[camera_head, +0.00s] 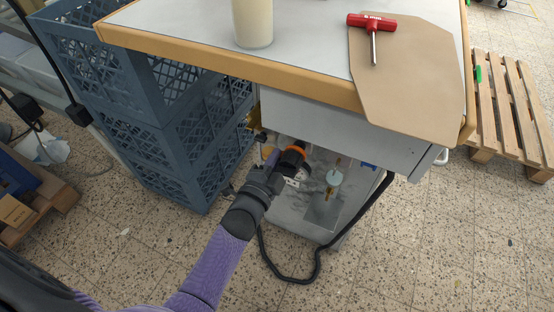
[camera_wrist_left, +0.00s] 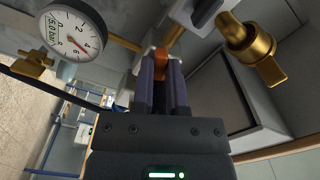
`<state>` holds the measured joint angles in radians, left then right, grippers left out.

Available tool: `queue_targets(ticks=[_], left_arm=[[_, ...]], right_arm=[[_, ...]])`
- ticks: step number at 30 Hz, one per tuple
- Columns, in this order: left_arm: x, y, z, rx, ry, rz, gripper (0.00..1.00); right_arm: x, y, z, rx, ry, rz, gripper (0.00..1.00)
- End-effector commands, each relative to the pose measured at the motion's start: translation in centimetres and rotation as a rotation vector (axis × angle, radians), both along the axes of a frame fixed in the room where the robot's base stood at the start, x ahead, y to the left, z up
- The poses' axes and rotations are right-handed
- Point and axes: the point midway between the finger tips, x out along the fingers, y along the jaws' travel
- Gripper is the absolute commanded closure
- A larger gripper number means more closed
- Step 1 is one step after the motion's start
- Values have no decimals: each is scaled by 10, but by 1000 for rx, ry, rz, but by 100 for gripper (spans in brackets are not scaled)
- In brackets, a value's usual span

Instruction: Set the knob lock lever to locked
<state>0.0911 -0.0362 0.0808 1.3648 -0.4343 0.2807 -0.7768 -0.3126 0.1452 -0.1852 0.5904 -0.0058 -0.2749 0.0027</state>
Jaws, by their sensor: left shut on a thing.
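My left gripper (camera_head: 277,158) reaches under the front edge of the table, into the open space below the grey drawer. In the left wrist view its two fingers (camera_wrist_left: 160,75) are closed on a small orange piece (camera_wrist_left: 159,57), which appears to be the knob lock lever. Only part of the orange piece shows between the fingertips, so its setting cannot be told. In the head view orange (camera_head: 293,153) shows beside the gripper, next to a dark round part. My right gripper is not in view.
In the wrist view a pressure gauge (camera_wrist_left: 73,35) and a brass valve (camera_wrist_left: 250,48) flank the fingers. A black hose (camera_head: 318,262) hangs in front of the cabinet. Blue crates (camera_head: 165,140) stand at left. A red-handled tool (camera_head: 371,23) lies on the table.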

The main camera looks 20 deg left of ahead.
Motion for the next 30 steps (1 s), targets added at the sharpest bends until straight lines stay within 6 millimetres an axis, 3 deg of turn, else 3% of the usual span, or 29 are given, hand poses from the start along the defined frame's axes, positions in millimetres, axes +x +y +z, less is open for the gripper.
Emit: queue_targets(ticks=[22,23,27,30], left_arm=[[0,1,2,75,-1,1,100],[0,1,2,75,-1,1,76],[0,1,2,74,-1,1,47],[0,1,2,74,-2,0,47]], right_arm=[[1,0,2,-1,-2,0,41],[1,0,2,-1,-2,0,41],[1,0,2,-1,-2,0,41],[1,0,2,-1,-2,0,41]])
